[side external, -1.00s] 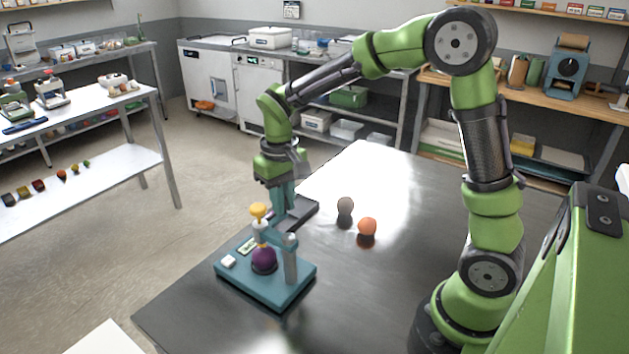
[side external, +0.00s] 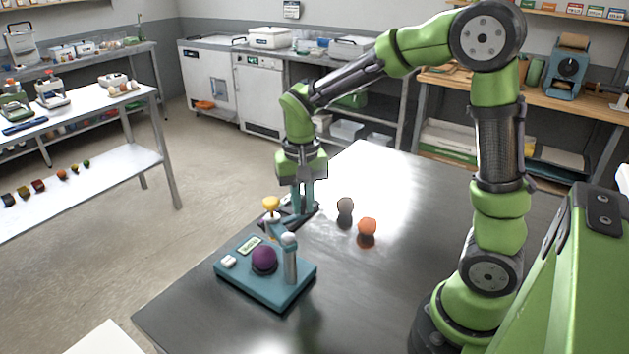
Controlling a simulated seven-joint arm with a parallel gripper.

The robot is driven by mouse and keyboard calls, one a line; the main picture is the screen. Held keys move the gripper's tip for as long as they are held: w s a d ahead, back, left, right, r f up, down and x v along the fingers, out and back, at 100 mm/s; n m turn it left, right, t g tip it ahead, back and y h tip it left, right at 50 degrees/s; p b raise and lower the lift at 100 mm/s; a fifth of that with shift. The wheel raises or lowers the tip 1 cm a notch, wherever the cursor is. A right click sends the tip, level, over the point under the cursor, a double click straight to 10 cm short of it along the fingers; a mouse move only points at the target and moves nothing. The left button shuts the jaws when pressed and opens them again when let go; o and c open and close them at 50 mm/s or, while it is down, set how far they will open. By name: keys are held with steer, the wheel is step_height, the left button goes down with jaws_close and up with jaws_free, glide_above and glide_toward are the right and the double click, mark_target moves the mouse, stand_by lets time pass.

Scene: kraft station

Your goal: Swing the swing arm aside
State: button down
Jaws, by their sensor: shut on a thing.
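The swing arm (side external: 276,227) is a teal bar on a grey post (side external: 290,262) that stands on a teal base (side external: 262,290). It carries a yellow knob (side external: 271,203) on a white stem. The bar points toward the back of the table, clear of the purple ball (side external: 264,258) on the base. My gripper (side external: 298,212) points down just behind and right of the yellow knob. It is shut on the swing arm; the exact contact between fingers and arm is hard to make out.
A dark flat piece (side external: 304,216) lies by my fingers. A grey ball (side external: 345,206) and an orange ball (side external: 367,227) are to the right. A small white block (side external: 229,261) and a label plate (side external: 249,246) are on the base.

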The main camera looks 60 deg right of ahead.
steer(key=s+a+m, duration=0.2)
steer(key=s+m, duration=0.7)
steer(key=m, duration=0.4)
steer(key=shift+s+a+r, duration=0.1)
steer(key=shift+s+a, duration=0.1)
stand_by(0.4)
steer(key=c, duration=1.1)
jaws_free()
step_height(320, 180, up, 17)
